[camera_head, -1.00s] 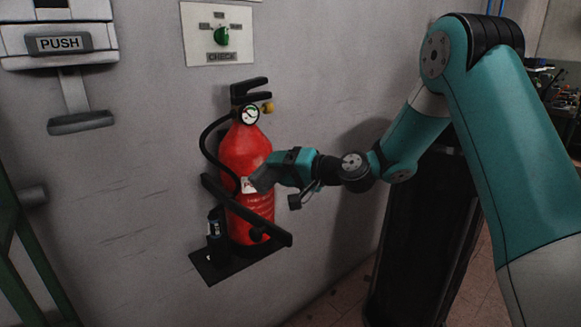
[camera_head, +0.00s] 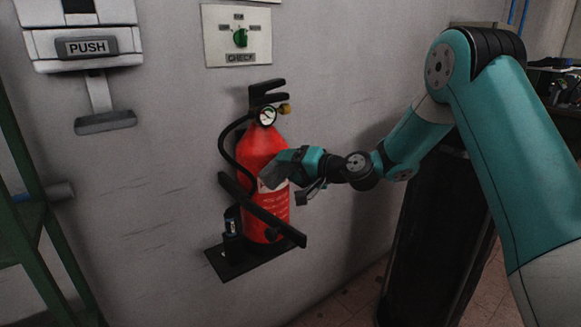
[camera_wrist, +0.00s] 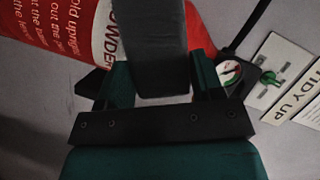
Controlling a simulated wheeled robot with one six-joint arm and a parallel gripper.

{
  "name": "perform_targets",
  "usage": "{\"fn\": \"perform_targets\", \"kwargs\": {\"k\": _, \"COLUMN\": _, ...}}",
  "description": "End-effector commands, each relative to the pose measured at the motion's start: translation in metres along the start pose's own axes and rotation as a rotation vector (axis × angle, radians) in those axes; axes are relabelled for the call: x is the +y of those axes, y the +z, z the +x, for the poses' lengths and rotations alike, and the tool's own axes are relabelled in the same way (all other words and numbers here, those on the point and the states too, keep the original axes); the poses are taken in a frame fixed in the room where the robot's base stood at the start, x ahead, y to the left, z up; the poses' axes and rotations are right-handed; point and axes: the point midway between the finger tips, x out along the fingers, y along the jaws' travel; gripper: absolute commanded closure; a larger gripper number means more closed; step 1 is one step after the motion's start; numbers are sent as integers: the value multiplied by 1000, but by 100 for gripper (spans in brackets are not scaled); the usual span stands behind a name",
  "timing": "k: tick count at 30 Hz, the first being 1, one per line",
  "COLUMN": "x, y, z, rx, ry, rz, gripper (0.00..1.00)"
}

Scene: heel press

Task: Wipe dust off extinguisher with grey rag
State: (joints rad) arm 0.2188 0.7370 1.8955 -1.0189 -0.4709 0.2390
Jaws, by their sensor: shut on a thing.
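The red fire extinguisher (camera_head: 262,150) stands upright in a black wall bracket (camera_head: 262,212), with a pressure gauge and black handle on top. My gripper (camera_head: 277,172) is at the right front of its body, at label height. It is shut on the grey rag (camera_head: 271,178), which is at the extinguisher's surface; whether it touches I cannot tell. In the wrist view the grey rag (camera_wrist: 158,45) lies between the fingers and in front of the red body (camera_wrist: 40,50) and its white label. I cannot make out dust on the extinguisher.
A white panel with a green knob (camera_head: 240,38) is on the wall above. A PUSH dispenser (camera_head: 87,47) hangs at upper left. A green frame (camera_head: 30,220) stands at the left edge. A dark cabinet (camera_head: 430,240) stands on the floor behind my arm.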

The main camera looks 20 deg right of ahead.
Motion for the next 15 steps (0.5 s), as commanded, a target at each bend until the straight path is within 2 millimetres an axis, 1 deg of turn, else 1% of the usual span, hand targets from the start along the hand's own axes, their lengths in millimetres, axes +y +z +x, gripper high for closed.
{"fn": "perform_targets", "kwargs": {"k": 15, "x": 0, "y": -4, "z": 9, "rx": -1, "ry": -1, "rz": 0, "gripper": 66}}
